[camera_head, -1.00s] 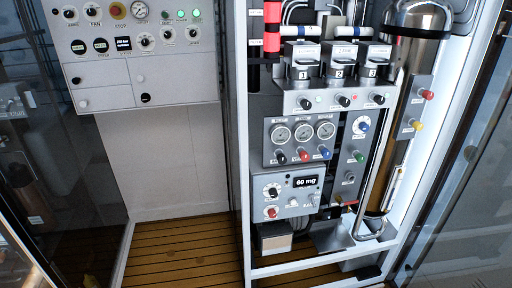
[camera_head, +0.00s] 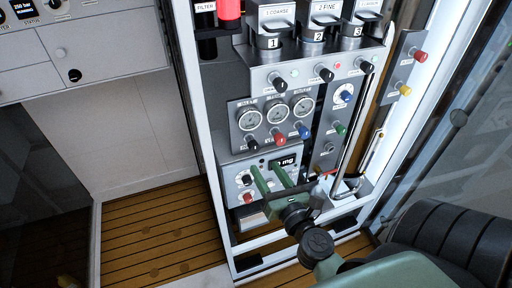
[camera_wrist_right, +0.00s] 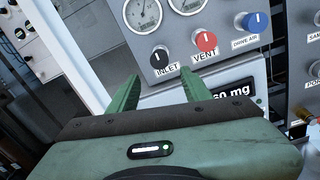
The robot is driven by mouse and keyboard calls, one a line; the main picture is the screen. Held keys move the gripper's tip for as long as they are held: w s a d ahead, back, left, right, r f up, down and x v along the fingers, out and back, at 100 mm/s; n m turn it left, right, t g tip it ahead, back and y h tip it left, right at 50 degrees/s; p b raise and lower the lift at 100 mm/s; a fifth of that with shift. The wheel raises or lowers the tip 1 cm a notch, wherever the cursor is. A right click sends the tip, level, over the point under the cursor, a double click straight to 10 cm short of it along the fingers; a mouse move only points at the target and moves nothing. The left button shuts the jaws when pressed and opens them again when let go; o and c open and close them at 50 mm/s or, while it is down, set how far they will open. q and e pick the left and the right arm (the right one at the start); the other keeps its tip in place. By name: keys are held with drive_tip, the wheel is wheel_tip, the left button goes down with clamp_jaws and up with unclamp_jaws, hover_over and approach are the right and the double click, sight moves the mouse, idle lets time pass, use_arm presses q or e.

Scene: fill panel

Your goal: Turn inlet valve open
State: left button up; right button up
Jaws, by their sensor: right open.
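The inlet valve is a black knob (camera_head: 252,145) at the lower left of the gauge panel (camera_head: 236,120). In the right wrist view the knob (camera_wrist_right: 160,57) carries the label INLET below it, and its white mark appears to point roughly up. My right gripper (camera_head: 264,168) is open and empty, just below the knob in the head view. In the wrist view its two green fingers (camera_wrist_right: 160,76) point at the panel on either side of the knob's line, apparently short of it. My left gripper is not in view.
The red VENT knob (camera_wrist_right: 205,42) and blue DRIVE AIR knob (camera_wrist_right: 252,22) sit close to the right of the inlet knob. Gauges (camera_head: 276,112) are above. A box with a display (camera_head: 287,160) is below, partly hidden by my gripper. A white frame post (camera_head: 207,150) stands left.

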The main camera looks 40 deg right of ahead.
sight(255, 150)
drive_tip(key=w+p, duration=0.1)
drive_tip(key=w, duration=0.1)
drive_tip(key=w+d+p, duration=0.1)
drive_tip(key=w, duration=0.4)
drive_tip(key=shift+d+r+p, duration=0.2)
drive_tip(key=shift+r+p, duration=0.15)
drive_tip(key=shift+p, duration=0.05)
drive_tip(key=shift+w+d+f, duration=0.1)
drive_tip(key=shift+w+f, duration=0.05)
drive_tip(key=shift+w, duration=0.3)
clamp_jaws()
